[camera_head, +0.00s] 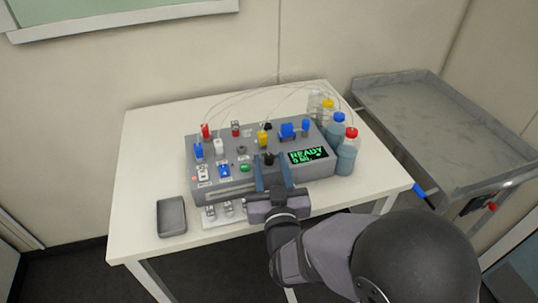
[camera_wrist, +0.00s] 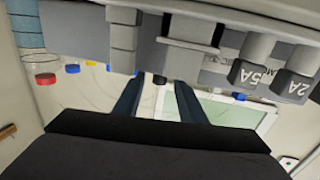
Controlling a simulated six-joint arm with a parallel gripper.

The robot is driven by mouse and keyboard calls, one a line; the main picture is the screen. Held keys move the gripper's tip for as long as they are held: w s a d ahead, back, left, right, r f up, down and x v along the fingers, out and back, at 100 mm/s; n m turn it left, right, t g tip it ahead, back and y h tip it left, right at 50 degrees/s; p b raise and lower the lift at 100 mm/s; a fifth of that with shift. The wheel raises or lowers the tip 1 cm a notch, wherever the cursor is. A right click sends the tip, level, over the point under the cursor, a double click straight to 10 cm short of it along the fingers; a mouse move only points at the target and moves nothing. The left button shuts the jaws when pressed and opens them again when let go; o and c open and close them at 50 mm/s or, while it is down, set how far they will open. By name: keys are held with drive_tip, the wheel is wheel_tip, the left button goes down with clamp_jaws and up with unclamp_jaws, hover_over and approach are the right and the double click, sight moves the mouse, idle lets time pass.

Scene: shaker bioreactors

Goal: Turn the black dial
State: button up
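The black dial (camera_head: 268,158) is on the front part of the grey bioreactor unit (camera_head: 225,185), left of its green "READY" display (camera_head: 308,155). My gripper (camera_head: 271,162) is at the unit's front, with its two blue-grey fingers apart. In the head view the dial shows between the fingertips; I cannot tell whether they touch it. In the wrist view my gripper (camera_wrist: 159,80) is also open. A small black part (camera_wrist: 159,79) shows between the fingers there; I cannot tell whether it is the dial.
Bottles with coloured caps (camera_head: 346,152) stand right of the unit. A dark tray (camera_head: 171,216) lies at the table's front left. Grey blocks marked 5A (camera_wrist: 258,75) and 2A (camera_wrist: 296,87) show close in the wrist view. Thin tubes arch over the unit. A grey cart (camera_head: 425,110) stands right.

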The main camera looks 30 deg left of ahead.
drive_tip(key=shift+x, duration=1.3)
clamp_jaws()
